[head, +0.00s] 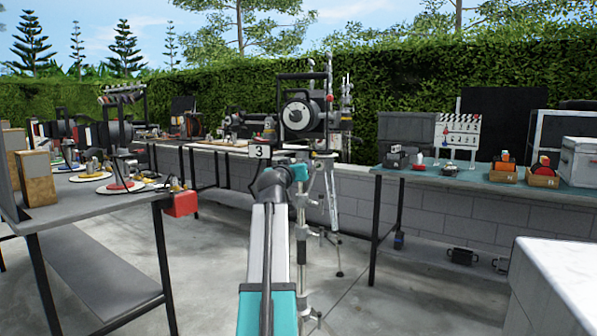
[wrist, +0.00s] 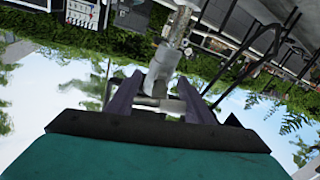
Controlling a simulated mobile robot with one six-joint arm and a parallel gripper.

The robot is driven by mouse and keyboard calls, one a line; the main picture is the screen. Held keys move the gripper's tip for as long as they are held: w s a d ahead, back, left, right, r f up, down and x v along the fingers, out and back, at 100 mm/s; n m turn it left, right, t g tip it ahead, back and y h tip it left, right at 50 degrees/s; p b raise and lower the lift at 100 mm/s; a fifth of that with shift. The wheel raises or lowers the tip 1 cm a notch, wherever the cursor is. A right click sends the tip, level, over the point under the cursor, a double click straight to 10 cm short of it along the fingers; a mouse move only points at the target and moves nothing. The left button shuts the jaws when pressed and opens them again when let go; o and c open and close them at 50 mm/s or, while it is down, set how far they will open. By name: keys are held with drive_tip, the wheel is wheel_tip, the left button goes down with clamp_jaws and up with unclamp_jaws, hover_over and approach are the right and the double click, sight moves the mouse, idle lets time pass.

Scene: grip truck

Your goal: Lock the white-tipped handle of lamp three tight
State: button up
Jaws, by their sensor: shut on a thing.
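Lamp three (head: 303,113) is a dark lamp head with a round pale front, up on a stand (head: 331,200). A white card marked 3 (head: 259,151) hangs just below it at the left. My arm reaches up to the stand below the lamp, and my gripper (wrist: 160,88) is there. In the wrist view its two dark fingers are apart, with a pale grey handle piece (wrist: 163,104) lying crosswise between them. A grey upright cylinder (wrist: 163,68) of the stand is just beyond. My gripper is shut on the handle; its white tip cannot be clearly made out. The head view hides the grip behind my arm.
A table (head: 110,190) with plates and boxes stands at the left, with a red box (head: 180,203) at its corner. A bench (head: 420,173) with a clapperboard (head: 458,131) and crates stands at the right. A white-topped block (head: 565,265) is near right. Concrete floor is open between.

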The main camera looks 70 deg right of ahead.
idle(0.4)
drive_tip(key=o, duration=1.1)
drive_tip(key=shift+c, duration=0.2)
drive_tip(key=shift+a, duration=0.1)
drive_tip(key=s+a+p, duration=0.1)
drive_tip(key=a+p, duration=0.1)
drive_tip(key=a, duration=1.1)
drive_tip(key=shift+a+p, duration=0.3)
drive_tip(key=shift+p, duration=0.05)
